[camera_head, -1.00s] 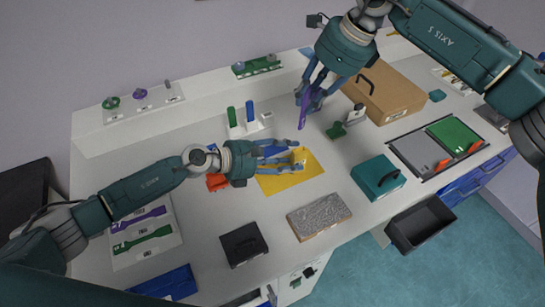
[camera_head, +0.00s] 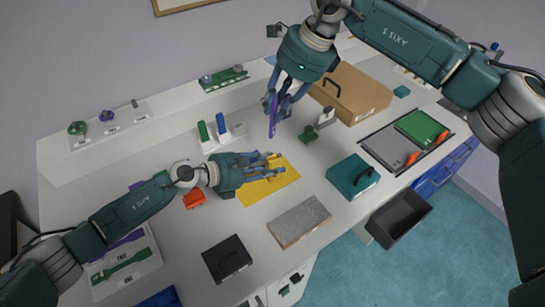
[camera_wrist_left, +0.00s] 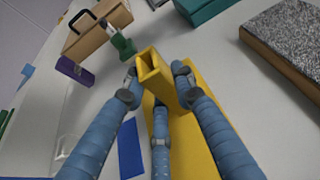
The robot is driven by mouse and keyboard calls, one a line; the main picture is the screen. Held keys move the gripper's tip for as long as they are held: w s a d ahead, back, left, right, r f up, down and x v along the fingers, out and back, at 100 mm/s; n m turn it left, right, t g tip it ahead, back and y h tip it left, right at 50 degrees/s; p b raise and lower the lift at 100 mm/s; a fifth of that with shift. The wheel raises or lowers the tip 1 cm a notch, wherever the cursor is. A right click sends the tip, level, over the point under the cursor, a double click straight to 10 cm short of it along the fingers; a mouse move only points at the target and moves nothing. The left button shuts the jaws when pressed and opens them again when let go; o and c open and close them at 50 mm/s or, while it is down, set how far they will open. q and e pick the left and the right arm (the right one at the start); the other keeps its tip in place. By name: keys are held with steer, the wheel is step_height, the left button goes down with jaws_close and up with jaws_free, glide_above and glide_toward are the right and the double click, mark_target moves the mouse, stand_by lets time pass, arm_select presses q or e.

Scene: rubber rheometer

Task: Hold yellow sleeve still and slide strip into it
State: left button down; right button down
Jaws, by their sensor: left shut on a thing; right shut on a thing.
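The yellow sleeve (camera_wrist_left: 153,68) is a hollow, open-ended piece; its open end faces up and away in the left wrist view. My left gripper (camera_head: 273,163) is shut on it, with fingers around it in the left wrist view (camera_wrist_left: 156,85). In the head view the fingers mostly hide the sleeve, above a yellow mat (camera_head: 258,192). The purple strip (camera_head: 272,122) hangs roughly upright from my right gripper (camera_head: 277,100), which is shut on it. A purple piece, likely the strip's end, shows in the left wrist view (camera_wrist_left: 75,72). Strip and sleeve are apart.
A green stand (camera_head: 309,134) is close to the strip's right, with a cardboard box (camera_head: 352,95) behind. A white holder (camera_head: 222,135) with green and blue posts stands left. A teal box (camera_head: 352,177) and grey slab (camera_head: 299,221) lie right of and below the mat.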

mark_target(274, 126)
steer(key=f+m, duration=0.1)
steer(key=f+m+t, duration=0.1)
steer(key=f, duration=0.1)
steer(key=f+m+t+h, duration=0.1)
steer(key=shift+s+f+m, duration=0.25)
steer(key=shift+s+m, duration=0.05)
steer(key=shift+m, duration=0.1)
steer(key=shift+f+m+h, duration=0.3)
steer(key=shift+f+m, duration=0.05)
steer(key=shift+m, duration=0.15)
steer(key=shift+w+a+f+m+t+h, duration=0.1)
steer(key=shift+a+f+m+t+h, duration=0.15)
steer(key=shift+m, duration=0.25)
steer(key=shift+f+m+t+h, duration=0.15)
steer(key=shift+m+t+h, duration=0.15)
steer(key=shift+m, duration=0.2)
steer(key=shift+d, duration=0.15)
steer(key=shift+f, duration=2.5)
steer(key=shift+f, duration=0.2)
steer(key=shift+f, duration=1.45)
